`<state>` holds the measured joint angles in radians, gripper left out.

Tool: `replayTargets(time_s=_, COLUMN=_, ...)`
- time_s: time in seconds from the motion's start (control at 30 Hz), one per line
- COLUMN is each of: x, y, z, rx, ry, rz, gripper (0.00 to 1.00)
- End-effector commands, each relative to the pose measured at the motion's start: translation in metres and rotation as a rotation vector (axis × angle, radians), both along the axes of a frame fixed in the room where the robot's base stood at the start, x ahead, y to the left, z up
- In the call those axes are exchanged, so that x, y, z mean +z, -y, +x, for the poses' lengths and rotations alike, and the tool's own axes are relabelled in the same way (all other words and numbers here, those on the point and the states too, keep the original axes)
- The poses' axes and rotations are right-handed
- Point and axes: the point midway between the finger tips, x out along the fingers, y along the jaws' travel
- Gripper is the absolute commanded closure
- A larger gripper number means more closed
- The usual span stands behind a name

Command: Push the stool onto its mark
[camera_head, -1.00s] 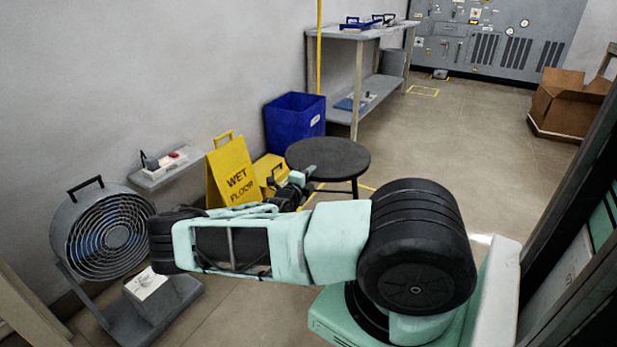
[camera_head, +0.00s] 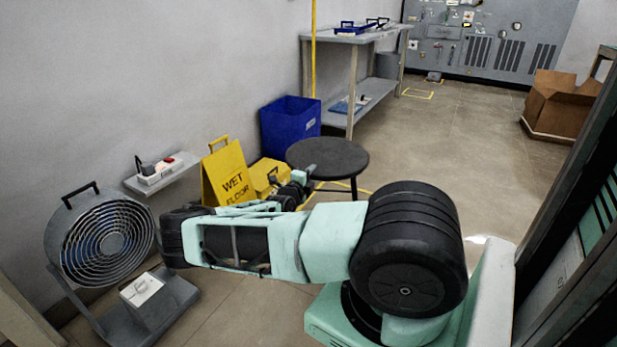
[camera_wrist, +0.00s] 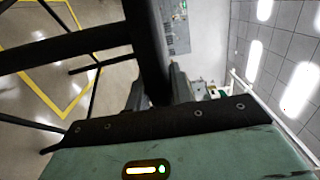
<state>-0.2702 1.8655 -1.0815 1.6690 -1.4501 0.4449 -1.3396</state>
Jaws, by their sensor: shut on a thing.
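The stool has a round black seat (camera_head: 327,155) and thin dark legs. It stands upright beyond my arm in the head view, partly hidden by it. In the wrist view, its dark bars (camera_wrist: 148,40) cross close in front of my gripper (camera_wrist: 157,92). The gripper is shut on one of these bars. In the head view my gripper (camera_head: 300,178) is at the stool's near left side, below the seat. A yellow floor outline (camera_head: 368,187) shows by the stool's feet. Yellow floor lines (camera_wrist: 70,104) also lie beneath the stool in the wrist view.
A yellow wet-floor sign (camera_head: 228,174), a yellow bucket (camera_head: 270,173) and a blue bin (camera_head: 290,127) stand left of the stool. A fan (camera_head: 103,240) is at left. A cardboard box (camera_head: 560,103) stands far right. The floor right of the stool is open.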

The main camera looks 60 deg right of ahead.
Motion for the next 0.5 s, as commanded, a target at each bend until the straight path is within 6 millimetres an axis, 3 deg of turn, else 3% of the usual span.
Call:
replayTargets(time_s=0.2, x=0.0007, y=0.0119, z=0.0004, rx=-0.002, ry=0.0, rz=-0.001, gripper=1.0)
replayTargets(time_s=0.5, x=0.0004, y=0.0137, z=0.0011, rx=-0.001, ry=0.0, rz=-0.001, gripper=1.0)
